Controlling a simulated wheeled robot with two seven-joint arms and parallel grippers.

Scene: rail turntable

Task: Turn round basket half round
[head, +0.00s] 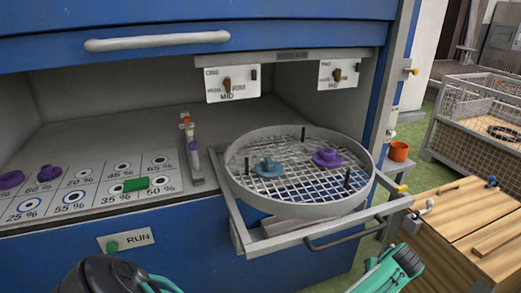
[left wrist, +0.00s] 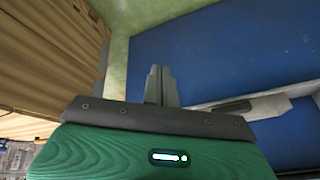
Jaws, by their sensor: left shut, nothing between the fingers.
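The round basket (head: 236,183) is a shallow grey ring with a wire mesh floor. It rests on a pulled-out rail frame (head: 236,226) in front of the blue cabinet. A blue knobbed piece (head: 267,168) and a purple knobbed piece (head: 326,158) sit on the mesh, with dark upright pegs around them. My left gripper (left wrist: 160,72) is shut and empty in the left wrist view, above green floor beside the blue cabinet. It is apart from the basket, which that view does not show. No right fingertips show.
A dark handle bar (head: 345,236) crosses the frame's front.

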